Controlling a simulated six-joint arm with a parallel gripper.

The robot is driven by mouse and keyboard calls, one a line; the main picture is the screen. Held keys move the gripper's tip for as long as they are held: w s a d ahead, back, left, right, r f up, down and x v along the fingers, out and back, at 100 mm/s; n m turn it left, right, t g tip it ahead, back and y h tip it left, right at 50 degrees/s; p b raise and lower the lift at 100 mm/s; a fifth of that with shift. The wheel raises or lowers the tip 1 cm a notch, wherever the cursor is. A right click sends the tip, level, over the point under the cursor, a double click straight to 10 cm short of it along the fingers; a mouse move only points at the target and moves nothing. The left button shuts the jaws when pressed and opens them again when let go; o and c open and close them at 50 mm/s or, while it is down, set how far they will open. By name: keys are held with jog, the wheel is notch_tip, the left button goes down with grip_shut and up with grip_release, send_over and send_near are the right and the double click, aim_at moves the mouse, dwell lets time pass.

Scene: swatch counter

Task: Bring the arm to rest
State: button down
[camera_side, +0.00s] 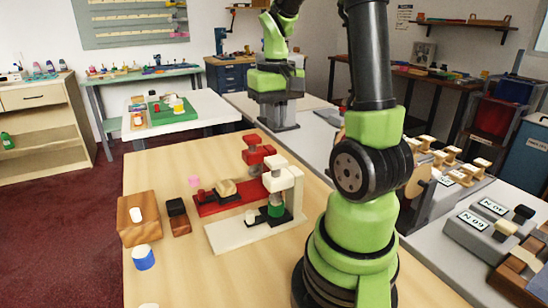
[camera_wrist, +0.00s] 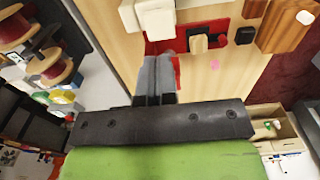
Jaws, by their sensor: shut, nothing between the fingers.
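My gripper (camera_wrist: 156,62) shows in the wrist view with its two grey fingers together and nothing between them. It points over the wooden counter (camera_wrist: 110,30), with the white stand (camera_wrist: 155,15) and red parts near its fingertips in the picture. Its height above them is hard to tell. In the side view my arm (camera_side: 365,190) rises from its base at the counter's right and runs out of the top of the frame; the gripper is not seen there.
On the counter (camera_side: 160,175) stand a red press (camera_side: 255,150), a white press (camera_side: 290,178) holding a green piece, a wooden block (camera_side: 138,222), a dark block (camera_side: 178,215), a blue-and-white cup (camera_side: 143,258) and a pink piece (camera_side: 194,181). The counter's far left is clear.

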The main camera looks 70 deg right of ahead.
jog(key=s+a+r+n+t+y, duration=0.1)
jog(key=a+r+n+t, duration=0.1)
jog(key=a, duration=0.7)
jog(key=s+a+r+n+t+y, duration=0.1)
jog(key=a+r+t, duration=0.4)
jog(key=a, duration=0.5)
jog(key=shift+s+a+r+n, duration=0.25)
jog(key=shift+s+n, duration=0.3)
jog(key=shift+n, duration=0.45)
